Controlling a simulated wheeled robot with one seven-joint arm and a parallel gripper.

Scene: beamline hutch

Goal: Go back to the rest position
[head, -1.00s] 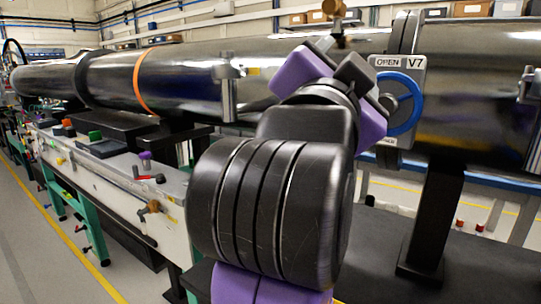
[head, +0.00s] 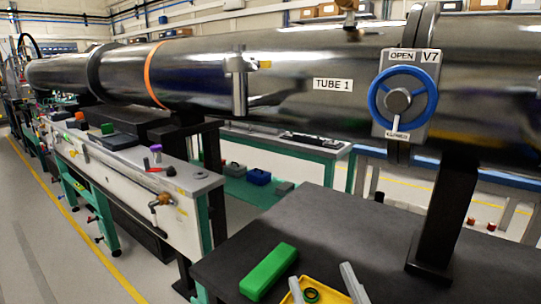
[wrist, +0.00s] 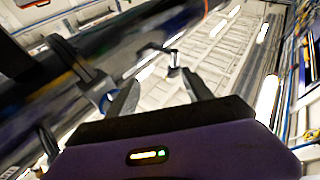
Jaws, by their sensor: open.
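My gripper (head: 320,272) shows only as two pale grey fingertips at the bottom edge of the head view, spread apart with nothing between them. In the wrist view its fingers (wrist: 160,82) are also apart and empty, pointing up past the tube toward the ceiling. The rest of my arm is out of the head view. The gripper is clear of the valve V7, whose blue handwheel (head: 397,101) is fully in view on the dark tube.
The long tube (head: 300,75), labelled TUBE 1, runs across the scene above a black table (head: 370,240). A green case (head: 268,271) and a yellow tray (head: 327,289) with a dark green ring lie near my fingertips. A bench (head: 180,190) stands at left beside open floor.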

